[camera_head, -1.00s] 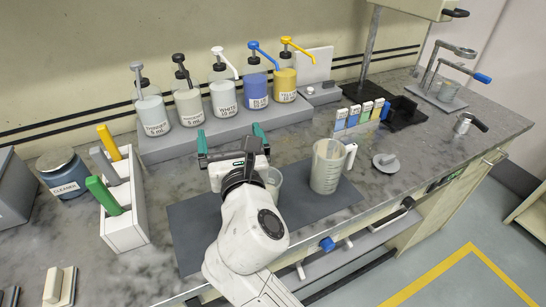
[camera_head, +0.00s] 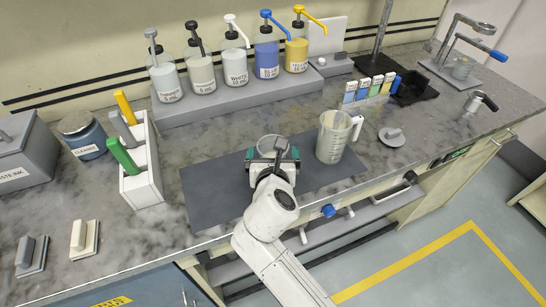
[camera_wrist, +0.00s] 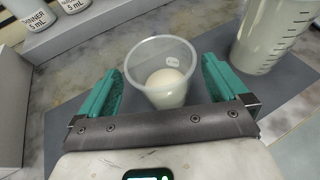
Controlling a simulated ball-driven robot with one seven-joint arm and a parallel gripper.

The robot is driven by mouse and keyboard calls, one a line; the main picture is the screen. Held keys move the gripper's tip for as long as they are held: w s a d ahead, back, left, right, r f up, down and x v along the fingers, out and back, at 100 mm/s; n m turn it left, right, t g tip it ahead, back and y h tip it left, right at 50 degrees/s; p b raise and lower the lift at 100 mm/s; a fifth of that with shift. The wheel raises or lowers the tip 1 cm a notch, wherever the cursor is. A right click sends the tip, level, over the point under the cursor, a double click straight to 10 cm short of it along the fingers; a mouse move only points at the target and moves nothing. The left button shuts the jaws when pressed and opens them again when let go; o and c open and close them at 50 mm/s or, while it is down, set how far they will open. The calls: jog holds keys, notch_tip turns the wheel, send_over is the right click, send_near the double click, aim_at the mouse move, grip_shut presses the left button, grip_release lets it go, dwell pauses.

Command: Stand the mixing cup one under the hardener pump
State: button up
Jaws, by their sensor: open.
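A small clear cup (camera_head: 272,147), which I take to be mixing cup one, stands upright on the dark mat (camera_head: 215,185). In the wrist view the cup (camera_wrist: 150,52) has pale contents at its bottom. My gripper (camera_head: 272,155) is open, with one green finger on each side of the cup. In the wrist view my gripper (camera_wrist: 162,88) shows gaps between both fingers and the cup. The likely hardener pump (camera_head: 201,77), with a black head, is second from left on the raised grey shelf (camera_head: 215,108); its label is hard to read.
A larger graduated jug (camera_head: 333,138) stands just right of the cup. Other pump bottles, including white (camera_head: 235,68), blue (camera_head: 266,58) and yellow (camera_head: 296,54), share the shelf. A white holder (camera_head: 143,185) with coloured handles stands left. Bare worktop lies between mat and shelf.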

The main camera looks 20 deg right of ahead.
aim_at(273, 142)
jog(key=shift+x, duration=1.75)
jog(key=c, duration=0.9)
jog(key=shift+r, duration=0.15)
